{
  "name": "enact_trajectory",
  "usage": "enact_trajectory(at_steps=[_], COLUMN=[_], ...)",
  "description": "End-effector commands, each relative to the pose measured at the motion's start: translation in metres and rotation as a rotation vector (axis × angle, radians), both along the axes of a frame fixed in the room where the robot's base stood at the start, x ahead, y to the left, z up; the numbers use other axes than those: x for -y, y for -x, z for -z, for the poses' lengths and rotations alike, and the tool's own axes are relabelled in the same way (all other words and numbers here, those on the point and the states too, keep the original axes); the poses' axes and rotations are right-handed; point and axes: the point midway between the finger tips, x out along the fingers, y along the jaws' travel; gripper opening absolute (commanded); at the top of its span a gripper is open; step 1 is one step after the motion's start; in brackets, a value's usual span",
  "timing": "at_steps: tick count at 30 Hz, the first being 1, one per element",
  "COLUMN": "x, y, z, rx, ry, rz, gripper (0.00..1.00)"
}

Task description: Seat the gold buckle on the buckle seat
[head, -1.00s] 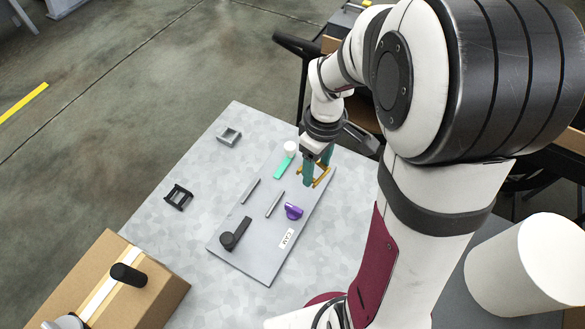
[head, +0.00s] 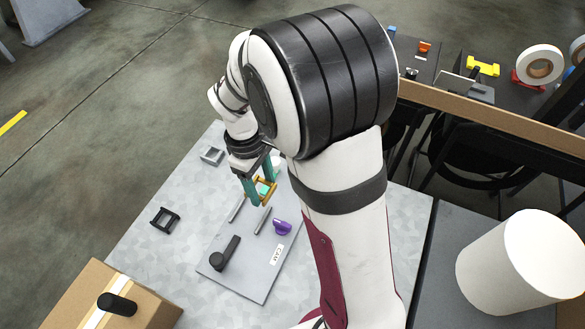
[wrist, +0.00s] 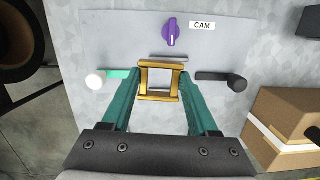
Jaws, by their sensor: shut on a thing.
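The gold buckle (head: 268,199) is a rectangular open frame. My gripper (head: 263,189) has its teal fingers shut on its two sides and holds it over the far part of the grey plate (head: 226,266). It also shows in the wrist view (wrist: 160,98) between the fingertips. Two thin steel bars lie on the plate, one at left (head: 237,208) and one at right (head: 263,219). In the wrist view one bar (wrist: 169,59) shows beyond the buckle. I cannot tell for certain which part is the buckle seat, or the buckle's height above the plate.
On the plate are a purple knob (head: 282,227), a black lever (head: 225,253) and a green lever (wrist: 117,74) with a white knob (wrist: 95,82). A grey frame (head: 211,155) and black frame (head: 165,219) lie left of the plate. A cardboard box (head: 77,303) stands front left.

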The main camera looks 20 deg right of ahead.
Motion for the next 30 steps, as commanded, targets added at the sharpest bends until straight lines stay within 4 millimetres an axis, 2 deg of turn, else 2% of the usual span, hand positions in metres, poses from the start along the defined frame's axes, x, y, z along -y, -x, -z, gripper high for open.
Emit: enact_trajectory(at_steps=[1, 3, 6, 16, 30], x=[-0.016, -0.030, -0.037, -0.036, -0.036], y=[-0.002, -0.004, -0.005, -0.005, -0.005], z=[0.004, 0.007, 0.008, 0.013, 0.063], rx=[-0.010, -0.017, -0.020, -0.021, -0.020], ry=[0.018, 0.039, 0.051, 0.052, 0.050], rz=[-0.027, -0.047, -0.055, -0.054, -0.052], gripper=[0.06, 0.06, 0.06, 0.06, 0.06])
